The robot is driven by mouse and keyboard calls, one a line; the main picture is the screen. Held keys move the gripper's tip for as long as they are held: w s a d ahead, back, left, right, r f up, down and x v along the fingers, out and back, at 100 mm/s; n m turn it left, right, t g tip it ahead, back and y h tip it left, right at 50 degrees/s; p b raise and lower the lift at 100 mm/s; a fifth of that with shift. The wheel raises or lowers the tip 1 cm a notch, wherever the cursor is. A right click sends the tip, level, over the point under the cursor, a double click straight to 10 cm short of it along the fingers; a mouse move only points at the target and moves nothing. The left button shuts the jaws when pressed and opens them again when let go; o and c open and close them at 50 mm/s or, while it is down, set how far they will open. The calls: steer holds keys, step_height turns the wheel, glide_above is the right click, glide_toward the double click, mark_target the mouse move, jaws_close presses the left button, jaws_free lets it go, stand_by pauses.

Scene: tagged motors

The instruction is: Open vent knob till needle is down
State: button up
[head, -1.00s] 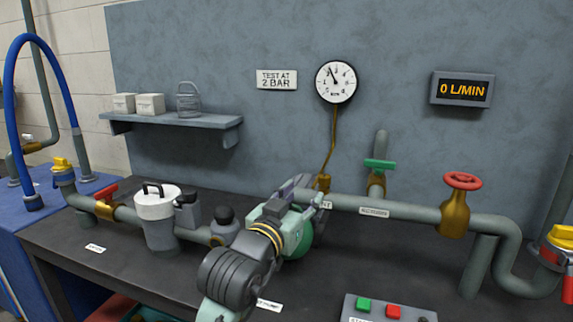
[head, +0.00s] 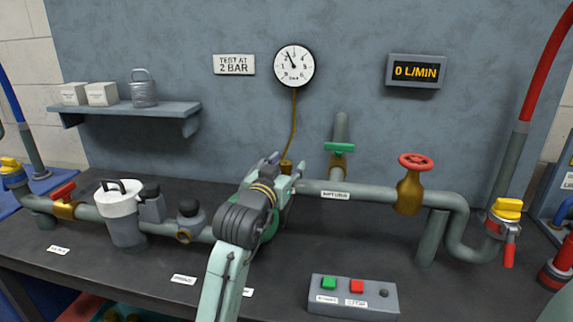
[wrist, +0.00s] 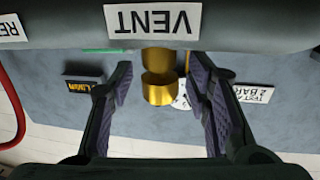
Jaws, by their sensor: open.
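The brass vent knob (wrist: 158,90) shows in the upside-down wrist view beside the pipe, next to the white VENT label (wrist: 152,19). My gripper (wrist: 162,82) is open, with one finger on each side of the knob and gaps on both sides. In the head view my gripper (head: 281,172) is at the main pipe, and its fingers hide most of the vent fitting. The round white gauge (head: 294,66) hangs on the wall above. Its needle points up and slightly left. A thin brass line runs from the gauge down to the fitting.
A green-handled valve (head: 339,148) and a red-wheel return valve (head: 416,162) stand right of my gripper. A button box (head: 353,296) is at the front of the bench. The flow display (head: 414,71) reads 0 L/MIN. A white-lidded filter (head: 122,215) is at left.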

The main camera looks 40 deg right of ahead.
steer(key=shift+c, duration=0.5)
jaws_close()
